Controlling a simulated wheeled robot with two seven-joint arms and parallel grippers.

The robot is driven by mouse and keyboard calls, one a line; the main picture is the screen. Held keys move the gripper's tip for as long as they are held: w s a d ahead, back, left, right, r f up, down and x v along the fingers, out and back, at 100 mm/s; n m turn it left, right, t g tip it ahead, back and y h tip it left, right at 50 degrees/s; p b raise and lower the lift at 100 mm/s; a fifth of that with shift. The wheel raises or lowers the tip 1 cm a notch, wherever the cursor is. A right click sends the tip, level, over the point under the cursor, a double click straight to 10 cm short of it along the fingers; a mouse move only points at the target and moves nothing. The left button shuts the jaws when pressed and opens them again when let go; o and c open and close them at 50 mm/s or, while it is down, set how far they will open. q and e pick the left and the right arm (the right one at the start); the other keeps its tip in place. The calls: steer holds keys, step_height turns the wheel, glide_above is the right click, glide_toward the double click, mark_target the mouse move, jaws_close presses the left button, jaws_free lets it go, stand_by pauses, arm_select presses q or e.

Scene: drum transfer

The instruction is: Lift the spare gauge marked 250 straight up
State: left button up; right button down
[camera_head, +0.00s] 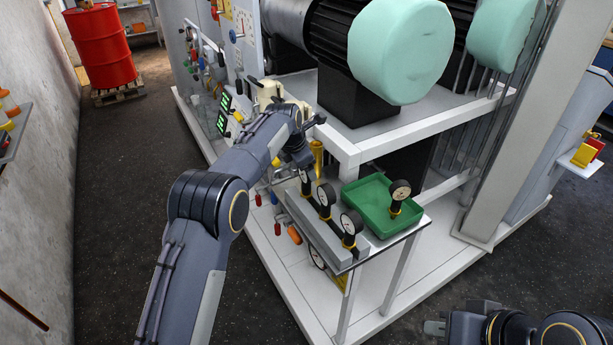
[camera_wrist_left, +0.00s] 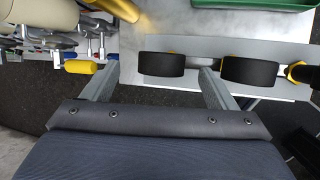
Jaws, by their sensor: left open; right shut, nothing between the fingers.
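Three round black gauges with white dials stand in a row on a grey block: a far one (camera_head: 305,183), a middle one (camera_head: 326,195) and a near one (camera_head: 351,223). A fourth gauge (camera_head: 400,190) stands in a green tray (camera_head: 368,208). The dial markings are too small to read, so I cannot tell which is 250. In the left wrist view, my left gripper (camera_wrist_left: 158,80) is open, with one gauge (camera_wrist_left: 162,65) between its fingertips in the picture; contact is not clear. A second gauge (camera_wrist_left: 249,71) is right of it. My right gripper (camera_head: 434,327) is shut and empty, low at the right.
A yellow funnel-like piece (camera_head: 317,156) stands close to my left wrist, behind the row. Yellow- and red-handled tools hang left of the bench; one yellow handle (camera_wrist_left: 80,67) is near the left finger.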

mark_target(306, 184)
arm_select(q)
steer(key=p+x, duration=0.1)
steer(key=x, duration=0.2)
steer(key=p+x, duration=0.1)
steer(key=x, duration=0.2)
steer(key=shift+s+a+f+p, duration=0.15)
steer(key=shift+f+p, duration=0.2)
steer(key=shift+p, duration=0.05)
steer(key=shift+f, duration=0.55)
steer(key=shift+w+r, duration=0.1)
steer(key=shift+w, duration=0.15)
steer(key=c, duration=1.3)
